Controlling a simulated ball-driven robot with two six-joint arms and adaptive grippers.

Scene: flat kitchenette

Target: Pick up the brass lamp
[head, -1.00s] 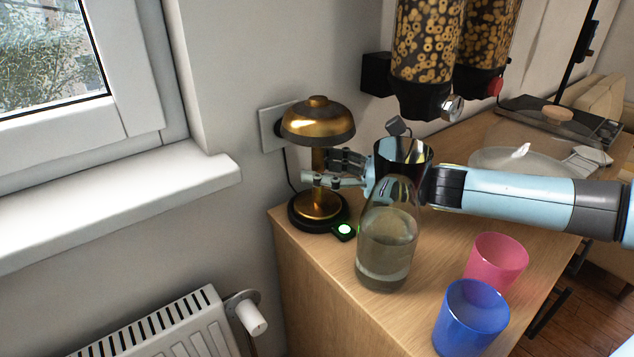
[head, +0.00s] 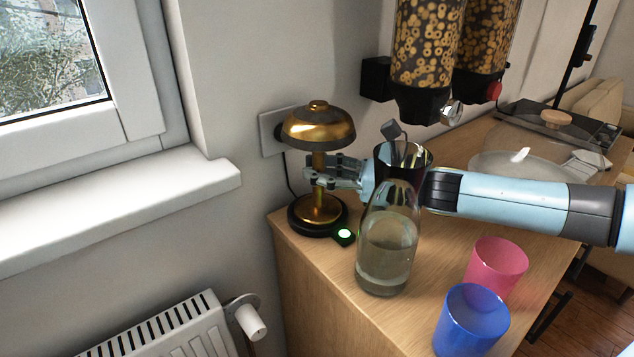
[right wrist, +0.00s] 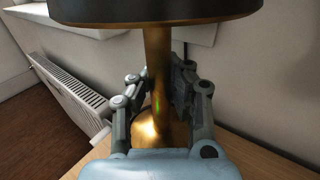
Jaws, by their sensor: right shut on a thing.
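The brass lamp (head: 318,130) stands upright at the left end of the wooden counter, with a domed brass shade, a thin stem and a round dark base. My right gripper (head: 322,172) reaches in from the right and is shut on the lamp's stem, below the shade. In the right wrist view the stem (right wrist: 158,60) runs between the two fingers of the gripper (right wrist: 160,98), under the dark rim of the shade. The base appears to rest on the counter. My left gripper is not in view.
A glass bottle (head: 386,250) stands just in front of my right wrist. Pink (head: 497,265) and blue (head: 471,318) cups stand nearer. Cereal dispensers (head: 424,60) hang behind. A windowsill (head: 120,200) lies left.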

